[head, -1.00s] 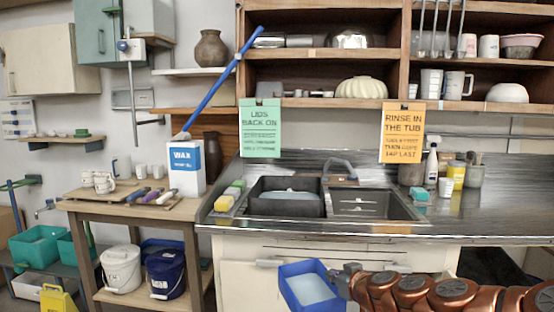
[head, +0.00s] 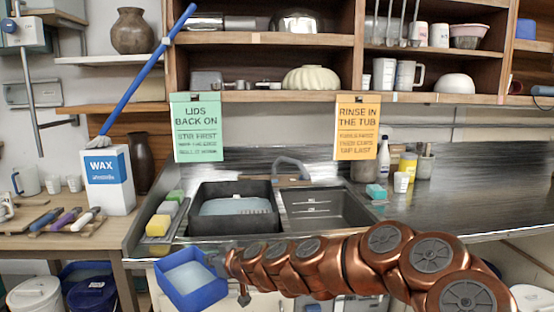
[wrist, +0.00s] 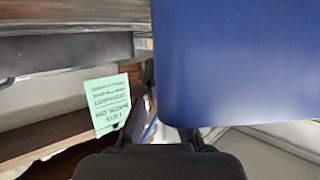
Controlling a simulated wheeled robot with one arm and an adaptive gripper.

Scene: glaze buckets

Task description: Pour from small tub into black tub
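The small tub (head: 190,296) is blue and square, with pale liquid in it. It is in front of the counter, lower and a little left of the black tub. My gripper (head: 222,262) is at its right side and appears shut on its wall; the fingertips are hard to make out. In the wrist view the small tub's blue wall (wrist: 235,65) fills the upper right, with my gripper (wrist: 165,135) at its lower edge. The black tub (head: 232,228) sits in the left part of the sink, with pale blue liquid inside. The small tub is apart from it.
Sponges (head: 158,225) lie left of the black tub. An empty basin (head: 325,212) and tap (head: 292,165) are to its right. Green (head: 198,128) and orange (head: 357,128) signs hang above. A wax box (head: 108,180) and a long blue-handled brush (head: 145,80) stand left.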

